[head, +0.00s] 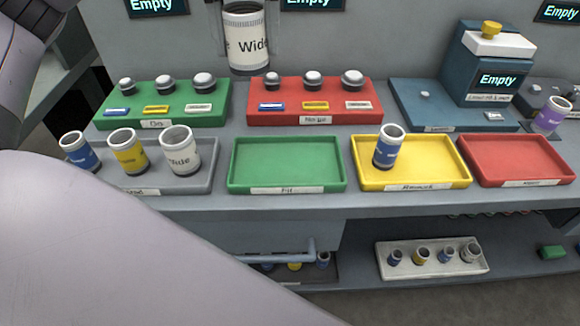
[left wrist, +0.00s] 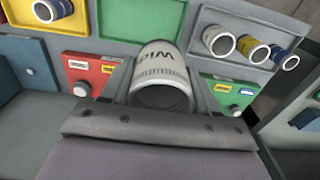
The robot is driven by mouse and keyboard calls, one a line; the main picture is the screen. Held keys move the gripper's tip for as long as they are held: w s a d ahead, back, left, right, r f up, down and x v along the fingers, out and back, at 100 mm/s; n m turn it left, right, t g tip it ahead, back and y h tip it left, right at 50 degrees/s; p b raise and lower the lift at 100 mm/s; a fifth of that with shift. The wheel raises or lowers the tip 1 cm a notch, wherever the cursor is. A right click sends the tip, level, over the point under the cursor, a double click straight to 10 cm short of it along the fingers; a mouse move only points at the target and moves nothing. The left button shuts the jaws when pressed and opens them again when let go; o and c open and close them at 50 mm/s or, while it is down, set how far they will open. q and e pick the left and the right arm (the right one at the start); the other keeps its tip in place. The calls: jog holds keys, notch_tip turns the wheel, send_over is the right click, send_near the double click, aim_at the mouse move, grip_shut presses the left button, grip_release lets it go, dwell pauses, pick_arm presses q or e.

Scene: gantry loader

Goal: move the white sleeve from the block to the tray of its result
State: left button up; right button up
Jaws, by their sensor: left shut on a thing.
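A white sleeve marked Wide (head: 248,52) is held upright by my left gripper (head: 250,35), near the back wall around the gap between the green and red peg blocks. In the left wrist view the fingers (left wrist: 158,88) sit on both sides of the sleeve (left wrist: 165,60). The green block (head: 145,95) and red block (head: 292,93) each carry three pegs with no sleeve on them. The green Fit tray (head: 288,165) is empty. The yellow Rework tray (head: 430,172) holds a blue sleeve (head: 386,152). The red tray (head: 520,160) is empty. My right gripper is out of view.
A grey tray (head: 200,182) at left holds a blue, a yellow and another white sleeve (head: 180,152). A blue machine (head: 475,75) with an Empty display stands back right, near a purple sleeve (head: 551,116). My arm covers the lower left. A lower shelf tray (head: 432,273) holds several small sleeves.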

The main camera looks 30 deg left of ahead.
pick_arm(q)
jog(key=shift+f+b, duration=1.65)
jog(key=shift+f, duration=8.35)
jog(key=shift+f, duration=0.15)
jog(key=o, duration=1.4)
